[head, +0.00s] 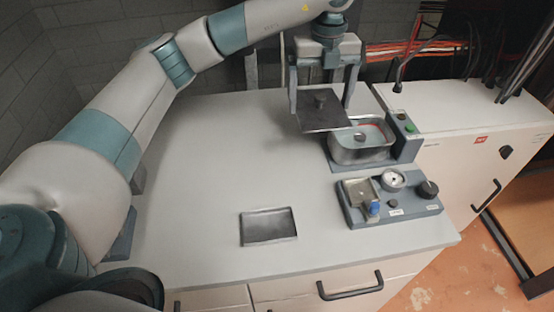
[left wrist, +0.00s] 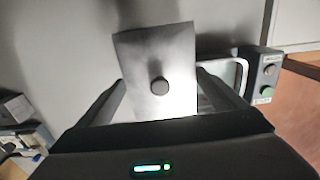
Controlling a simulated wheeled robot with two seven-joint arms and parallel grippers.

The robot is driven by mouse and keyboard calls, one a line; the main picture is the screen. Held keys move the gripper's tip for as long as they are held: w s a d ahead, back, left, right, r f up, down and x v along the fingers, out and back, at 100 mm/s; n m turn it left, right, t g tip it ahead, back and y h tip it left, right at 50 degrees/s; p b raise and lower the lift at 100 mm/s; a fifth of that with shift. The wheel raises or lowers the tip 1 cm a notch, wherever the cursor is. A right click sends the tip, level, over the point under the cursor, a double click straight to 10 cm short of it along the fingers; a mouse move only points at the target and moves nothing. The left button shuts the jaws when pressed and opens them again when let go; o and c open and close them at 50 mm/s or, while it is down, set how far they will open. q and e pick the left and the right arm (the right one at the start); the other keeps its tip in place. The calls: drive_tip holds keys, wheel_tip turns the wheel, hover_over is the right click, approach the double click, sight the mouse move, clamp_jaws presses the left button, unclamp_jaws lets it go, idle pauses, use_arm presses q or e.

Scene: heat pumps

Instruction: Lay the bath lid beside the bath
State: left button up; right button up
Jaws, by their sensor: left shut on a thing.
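The bath lid (head: 318,120) is a dark flat metal plate with a round knob. It hangs tilted in view at the upper left of the bath, overlapping the bath's left part. The bath (head: 362,154) is a metal basin, partly uncovered, with something round and reddish inside. My right gripper is not seen.
A shallow metal tray (head: 268,238) lies on the worktop (head: 205,170) at the front. A grey fixture (head: 405,212) with a gauge and knob stands in front of the bath. A control box (head: 408,135) with buttons adjoins the bath's right. The worktop left of the bath is clear.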

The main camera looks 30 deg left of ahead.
use_arm(q)
drive_tip(key=shift+s+a+f, duration=0.3)
drive_tip(key=shift+s, duration=0.15)
drive_tip(key=s+a+f+p, duration=0.1)
drive_tip(key=s+f, duration=0.1)
drive_tip(key=s, duration=0.1)
drive_tip(key=s+a+f+p, duration=0.1)
drive_tip(key=s+a+f, duration=0.1)
drive_tip(key=s, duration=0.1)
drive_tip(key=s+a+f+p, duration=0.1)
drive_tip(key=s+f, duration=0.1)
drive_tip(key=s, duration=0.1)
drive_tip(key=shift+s+a+f, duration=0.1)
drive_tip(key=shift+a, duration=0.3)
drive_tip(key=shift+s+f, duration=0.15)
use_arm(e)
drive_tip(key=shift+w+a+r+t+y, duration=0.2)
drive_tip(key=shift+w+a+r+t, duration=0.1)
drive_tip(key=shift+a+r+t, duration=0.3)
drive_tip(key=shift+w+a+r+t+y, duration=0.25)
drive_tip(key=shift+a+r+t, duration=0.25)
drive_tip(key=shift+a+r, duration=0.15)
